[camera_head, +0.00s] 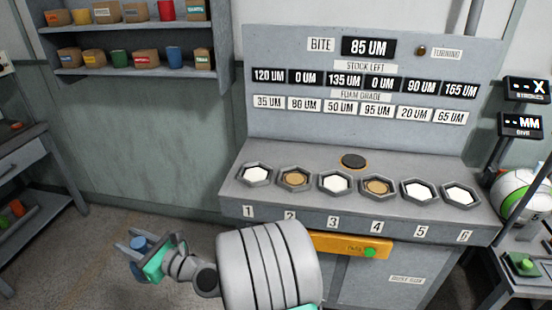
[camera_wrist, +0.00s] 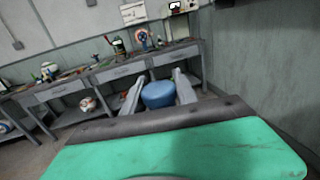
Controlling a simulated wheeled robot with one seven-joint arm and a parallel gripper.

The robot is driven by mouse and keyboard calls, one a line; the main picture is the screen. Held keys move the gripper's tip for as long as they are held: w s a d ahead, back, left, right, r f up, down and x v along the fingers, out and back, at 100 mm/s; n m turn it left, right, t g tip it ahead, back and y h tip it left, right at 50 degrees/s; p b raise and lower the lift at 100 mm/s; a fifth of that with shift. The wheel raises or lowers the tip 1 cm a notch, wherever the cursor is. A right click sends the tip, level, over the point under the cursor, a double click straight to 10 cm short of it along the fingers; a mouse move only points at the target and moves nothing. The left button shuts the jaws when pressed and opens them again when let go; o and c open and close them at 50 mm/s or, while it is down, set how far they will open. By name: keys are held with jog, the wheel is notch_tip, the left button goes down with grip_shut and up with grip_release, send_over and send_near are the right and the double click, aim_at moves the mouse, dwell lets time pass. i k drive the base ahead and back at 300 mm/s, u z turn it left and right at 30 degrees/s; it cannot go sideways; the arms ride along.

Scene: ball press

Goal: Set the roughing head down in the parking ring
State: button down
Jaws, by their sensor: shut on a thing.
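My gripper (camera_head: 127,240) is at the lower left of the head view, away from the bench. It is shut on a blue round piece (camera_head: 139,243), which looks like the roughing head. The wrist view shows the blue piece (camera_wrist: 158,94) between the two grey fingers; its underside is hidden. A dark disc with a tan rim (camera_head: 354,160), which may be the parking ring, lies on the bench top behind sockets 3 and 4. Nothing stands on it.
The grey press bench (camera_head: 230,185) has several numbered hexagonal sockets along its front, some white inside and some tan. An orange panel with a green button (camera_head: 369,252) sits below. A shelf (camera_head: 130,70) hangs at upper left. The floor (camera_head: 120,222) around my gripper is clear.

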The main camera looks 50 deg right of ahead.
aim_at(354, 160)
jog(key=z, duration=1.35)
